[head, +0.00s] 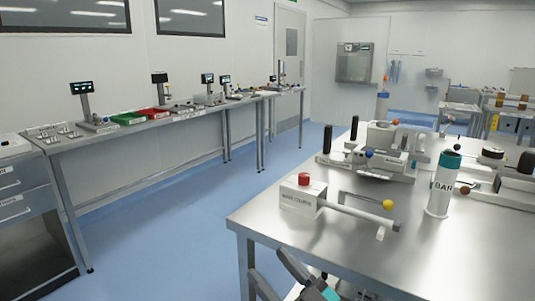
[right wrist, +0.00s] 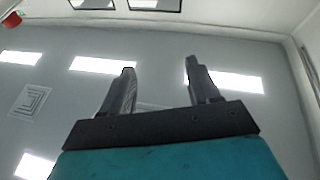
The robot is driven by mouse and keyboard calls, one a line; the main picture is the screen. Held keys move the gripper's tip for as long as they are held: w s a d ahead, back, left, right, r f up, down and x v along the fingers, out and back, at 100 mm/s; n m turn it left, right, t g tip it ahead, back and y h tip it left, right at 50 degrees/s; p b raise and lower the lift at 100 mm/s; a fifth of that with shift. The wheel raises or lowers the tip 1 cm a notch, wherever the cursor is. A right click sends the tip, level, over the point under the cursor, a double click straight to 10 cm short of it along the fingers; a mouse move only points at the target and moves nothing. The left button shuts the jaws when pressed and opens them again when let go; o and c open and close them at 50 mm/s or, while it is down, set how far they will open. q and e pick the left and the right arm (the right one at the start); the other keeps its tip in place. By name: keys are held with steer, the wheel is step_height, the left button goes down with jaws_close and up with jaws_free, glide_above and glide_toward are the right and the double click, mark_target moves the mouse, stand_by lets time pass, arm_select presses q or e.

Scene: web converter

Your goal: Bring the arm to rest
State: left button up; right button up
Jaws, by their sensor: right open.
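My right gripper (head: 268,265) shows at the bottom of the head view, beside the near left corner of the steel table (head: 330,240). Its two dark fingers are apart with nothing between them. In the right wrist view the fingers (right wrist: 160,70) point up toward the ceiling and its light panels, and the gap between them is empty. The rest of the right arm is mostly cut off by the lower edge of the head view. My left gripper is not in view.
On the steel table stand a white block with a red knob (head: 304,192), a handle bar with a yellow ball (head: 365,213), a white cylinder marked BAR (head: 443,185) and a clamp fixture (head: 375,160). A long bench (head: 150,130) lines the left wall. Blue floor (head: 165,230) between them is clear.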

steer(key=s+d+f+m+h, duration=0.2)
steer(key=d+f+m+h, duration=0.1)
steer(key=d+f+h, duration=0.3)
steer(key=s+d+f+m+h, duration=0.3)
steer(key=d+f+m+h, duration=0.1)
steer(key=f, duration=0.5)
steer(key=s+d+f+g+h, duration=0.4)
steer(key=s+d+f+g, duration=0.1)
steer(key=s+f, duration=0.5)
steer(key=shift+s+d+f+m, duration=0.15)
steer(key=shift+s+d+m, duration=0.25)
steer(key=shift+s+d, duration=0.25)
steer(key=shift+w, duration=0.1)
